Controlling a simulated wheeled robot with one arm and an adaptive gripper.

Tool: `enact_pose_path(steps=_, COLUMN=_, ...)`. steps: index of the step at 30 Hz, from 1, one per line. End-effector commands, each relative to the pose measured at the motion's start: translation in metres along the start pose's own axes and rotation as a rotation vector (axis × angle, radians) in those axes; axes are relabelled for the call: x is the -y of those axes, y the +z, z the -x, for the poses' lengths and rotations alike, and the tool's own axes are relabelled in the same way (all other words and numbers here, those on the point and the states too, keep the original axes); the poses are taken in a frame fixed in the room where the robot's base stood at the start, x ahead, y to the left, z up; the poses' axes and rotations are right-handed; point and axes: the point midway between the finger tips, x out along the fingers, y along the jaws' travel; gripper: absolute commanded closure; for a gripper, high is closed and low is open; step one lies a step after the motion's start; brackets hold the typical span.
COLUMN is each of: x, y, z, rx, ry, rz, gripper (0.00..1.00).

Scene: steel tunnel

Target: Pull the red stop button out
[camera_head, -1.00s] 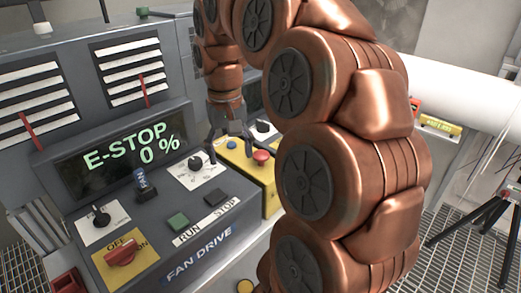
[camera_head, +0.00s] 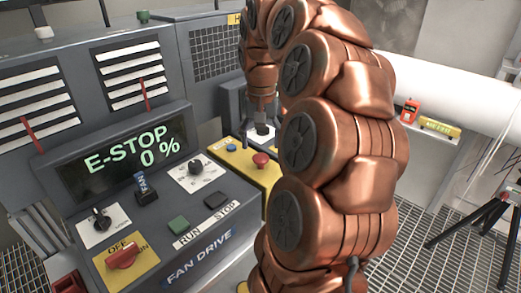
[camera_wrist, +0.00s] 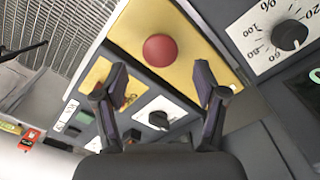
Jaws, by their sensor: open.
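The red stop button (camera_head: 261,160) is a round mushroom head on a yellow panel (camera_head: 243,162) at the right side of the fan drive console. In the wrist view the red button (camera_wrist: 160,50) is at the upper middle, on its yellow plate (camera_wrist: 190,75). My gripper (camera_wrist: 160,80) is open, its two dark fingers apart, with the button lying beyond and between the fingertips in the picture. They do not appear to touch it. In the head view my gripper (camera_head: 262,118) is small and partly hidden by my arm, behind the button.
The console display (camera_head: 125,155) reads E-STOP 0 %. Black knobs, a blue-tagged key (camera_head: 144,187), RUN (camera_head: 178,223) and STOP buttons and a red switch (camera_head: 122,257) crowd the panel. A white pipe (camera_head: 455,90) and a tripod (camera_head: 485,215) stand to the right.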

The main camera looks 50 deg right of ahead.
Motion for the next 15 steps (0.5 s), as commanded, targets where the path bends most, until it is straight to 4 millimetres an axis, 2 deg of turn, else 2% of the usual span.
enact_pose_path(steps=9, x=0.0, y=0.001, z=-0.029, rx=0.005, ry=0.001, rz=0.001, gripper=0.29)
enact_pose_path(steps=15, x=0.0, y=0.0, z=-0.036, rx=-0.001, ry=-0.002, rz=0.0, gripper=0.29)
